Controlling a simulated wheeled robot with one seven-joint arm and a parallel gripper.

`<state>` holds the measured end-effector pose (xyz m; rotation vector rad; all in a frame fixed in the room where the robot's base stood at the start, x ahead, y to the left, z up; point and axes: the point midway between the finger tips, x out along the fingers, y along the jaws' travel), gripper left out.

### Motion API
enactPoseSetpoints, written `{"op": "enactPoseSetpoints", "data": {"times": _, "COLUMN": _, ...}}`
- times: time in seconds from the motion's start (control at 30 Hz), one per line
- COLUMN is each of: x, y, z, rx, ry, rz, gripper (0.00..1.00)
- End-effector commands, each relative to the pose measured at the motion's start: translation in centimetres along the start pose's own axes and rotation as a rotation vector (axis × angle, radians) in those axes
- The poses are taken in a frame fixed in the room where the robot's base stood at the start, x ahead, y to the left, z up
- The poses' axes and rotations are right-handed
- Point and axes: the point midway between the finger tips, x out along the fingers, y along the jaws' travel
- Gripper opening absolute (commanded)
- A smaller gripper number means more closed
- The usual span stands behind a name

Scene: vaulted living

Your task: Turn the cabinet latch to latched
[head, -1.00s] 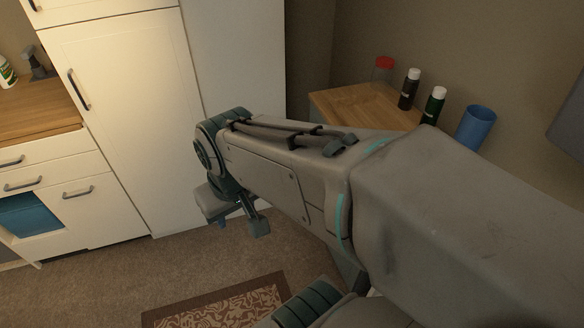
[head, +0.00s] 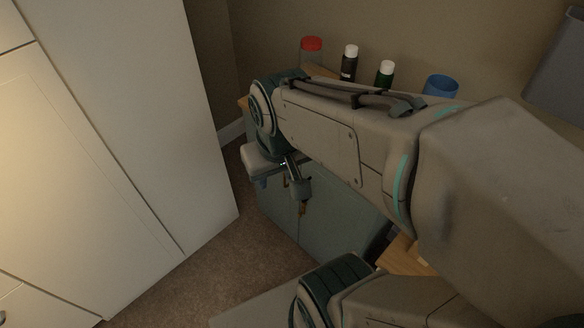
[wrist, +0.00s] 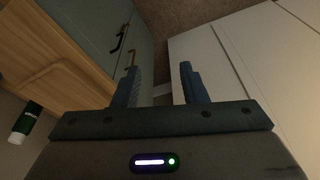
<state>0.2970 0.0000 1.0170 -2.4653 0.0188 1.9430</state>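A low grey-green cabinet (head: 325,228) with a wooden top stands against the wall, partly hidden behind my arm. In the wrist view its grey door front (wrist: 88,22) carries a dark handle (wrist: 118,42). A small brass-coloured piece (wrist: 130,58), seemingly the latch, shows just beyond the left finger. Its turned position is too small to tell. My gripper (wrist: 160,80) is open, its two blue fingers apart with nothing between them. In the head view my gripper is in front of the cabinet, largely hidden by my wrist.
On the wooden top stand a red-lidded jar (head: 311,48), two white-capped bottles (head: 348,66) (head: 385,76) and a blue cup (head: 440,86). A tall white cabinet (head: 130,120) is at left. Carpet (head: 225,262) lies clear between them.

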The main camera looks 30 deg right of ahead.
Motion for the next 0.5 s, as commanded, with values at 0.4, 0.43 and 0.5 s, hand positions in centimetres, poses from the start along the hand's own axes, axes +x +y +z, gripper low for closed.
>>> {"op": "enactPoseSetpoints", "data": {"times": 0.4, "x": 12.5, "y": 1.1, "z": -0.1, "rx": -0.277, "ry": -0.341, "rz": 0.175, "gripper": 0.39}}
{"op": "enactPoseSetpoints", "data": {"times": 0.43, "x": 13.6, "y": 1.2, "z": -0.1, "rx": -0.303, "ry": -0.369, "rz": 0.193, "gripper": 0.39}}
{"op": "enactPoseSetpoints", "data": {"times": 0.5, "x": 16.0, "y": 1.4, "z": -0.2, "rx": -0.367, "ry": -0.434, "rz": 0.238, "gripper": 0.39}}
